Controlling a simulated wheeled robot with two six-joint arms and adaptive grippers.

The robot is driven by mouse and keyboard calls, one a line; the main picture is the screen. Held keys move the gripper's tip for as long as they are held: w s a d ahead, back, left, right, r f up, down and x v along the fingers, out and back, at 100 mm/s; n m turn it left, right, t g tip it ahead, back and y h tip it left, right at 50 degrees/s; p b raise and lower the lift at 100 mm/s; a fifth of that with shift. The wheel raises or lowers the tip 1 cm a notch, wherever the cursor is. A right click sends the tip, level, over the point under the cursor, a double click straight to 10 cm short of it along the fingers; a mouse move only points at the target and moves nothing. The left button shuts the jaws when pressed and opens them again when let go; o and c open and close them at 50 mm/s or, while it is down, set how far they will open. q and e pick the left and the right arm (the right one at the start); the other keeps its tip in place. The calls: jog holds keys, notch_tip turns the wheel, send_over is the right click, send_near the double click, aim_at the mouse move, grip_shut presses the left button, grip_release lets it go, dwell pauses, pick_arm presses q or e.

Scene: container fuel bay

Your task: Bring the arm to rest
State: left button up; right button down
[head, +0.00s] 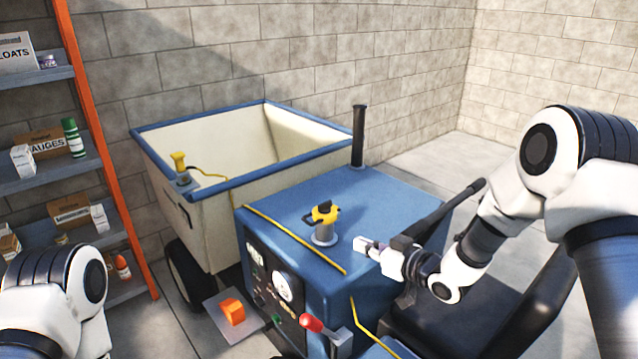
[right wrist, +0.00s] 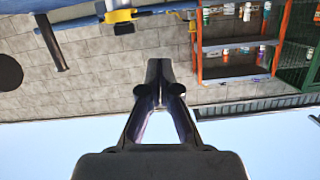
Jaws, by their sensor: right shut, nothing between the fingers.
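My right arm (head: 478,240) reaches in from the right in the head view. Its gripper (head: 366,244) is above the blue machine top, just right of the yellow-and-black cap on a grey neck (head: 323,222). The gripper appears apart from the cap. In the right wrist view the gripper (right wrist: 160,68) is shut with its fingers together and nothing between them. The yellow cap shows near the top of that view (right wrist: 120,15). My left arm shows at the lower left of the head view, but its gripper is out of sight.
The blue machine (head: 290,205) has a black upright pipe (head: 358,135), a gauge panel and a red-knobbed lever (head: 312,323). A cream, blue-rimmed cart (head: 205,225) stands behind it. A shelf (head: 75,175) is at left. An orange block (head: 232,312) sits on a grey plate.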

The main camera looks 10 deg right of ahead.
jog(key=s+a+f+m+g+h, duration=0.1)
jog(key=s+f+g, duration=0.2)
jog(key=s+f, duration=0.6)
jog(key=s+a+f+m+g+h, duration=0.15)
jog(key=s+f, duration=0.35)
jog(key=f, duration=0.7)
jog(key=s+d+f+m+g+h, duration=0.1)
jog(key=s+d+f+g+h, duration=0.1)
jog(key=s, duration=0.6)
jog(key=s+d+f+m+g+h, duration=0.1)
jog(key=s+d+f+g, duration=0.2)
jog(key=s, duration=0.6)
jog(key=s+d+f+m+g+h, duration=0.1)
jog(key=s+d+f+g+h, duration=0.1)
jog(key=s, duration=0.6)
jog(key=shift+s+d+f+g+h, duration=0.2)
jog(key=shift+d+f+g+h, duration=0.15)
jog(key=shift+g, duration=0.3)
